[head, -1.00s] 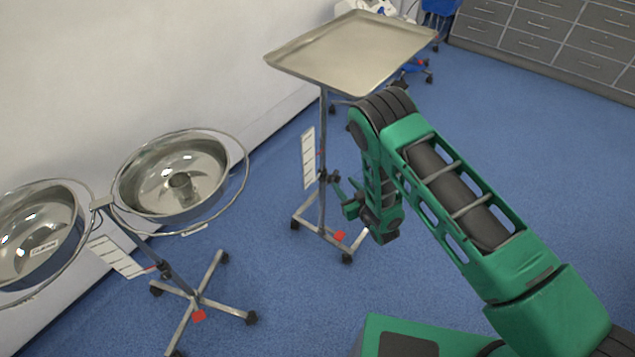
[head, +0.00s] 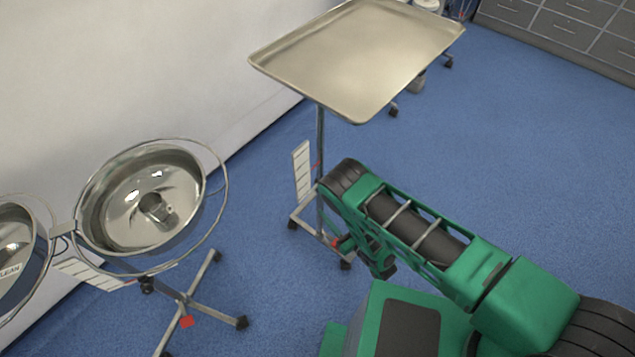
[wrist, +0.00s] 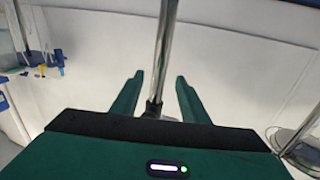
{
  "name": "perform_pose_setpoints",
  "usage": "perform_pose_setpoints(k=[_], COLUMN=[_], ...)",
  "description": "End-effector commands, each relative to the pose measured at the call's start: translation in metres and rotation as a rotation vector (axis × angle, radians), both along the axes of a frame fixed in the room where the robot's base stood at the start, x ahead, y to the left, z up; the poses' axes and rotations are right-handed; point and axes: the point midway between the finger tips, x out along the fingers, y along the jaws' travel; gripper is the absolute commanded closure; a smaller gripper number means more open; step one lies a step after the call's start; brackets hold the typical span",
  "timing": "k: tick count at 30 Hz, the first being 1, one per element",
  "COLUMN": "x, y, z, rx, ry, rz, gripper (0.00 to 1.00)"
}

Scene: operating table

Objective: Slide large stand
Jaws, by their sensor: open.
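The large stand has a flat rectangular metal tray (head: 355,60) on a thin upright pole (head: 319,140) with a wheeled base (head: 306,230). A white label strip (head: 302,170) stands beside the pole. In the head view my gripper is low by the pole, mostly hidden behind my green arm. In the wrist view my gripper (wrist: 159,82) is open, with one finger on each side of the shiny pole (wrist: 165,45). The pole appears between the fingers, apart from both. How deep it sits between them I cannot tell.
A wheeled stand with a steel bowl (head: 150,200) is at the left, with a second bowl (head: 10,250) at the left edge. A white wall (head: 120,60) runs behind. Grey drawers (head: 570,30) are at the back right. Blue floor (head: 530,160) at the right is clear.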

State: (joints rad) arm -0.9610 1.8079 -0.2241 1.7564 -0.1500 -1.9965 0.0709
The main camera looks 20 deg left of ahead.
Motion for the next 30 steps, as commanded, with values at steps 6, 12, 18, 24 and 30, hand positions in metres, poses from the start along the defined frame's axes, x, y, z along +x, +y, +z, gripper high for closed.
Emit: perform_pose_setpoints(k=[6, 12, 18, 24, 30], x=[0.012, 0.034, 0.052, 0.061, 0.062], y=[0.019, 0.047, 0.071, 0.083, 0.086], z=[0.001, 0.001, 0.0, 0.0, 0.0], rx=[0.004, 0.005, 0.003, 0.001, 0.001], ry=[-0.003, -0.002, -0.002, -0.001, -0.001], rz=[0.002, 0.0, -0.001, -0.001, -0.001], gripper=[0.59, 0.59, 0.59, 0.59, 0.59])
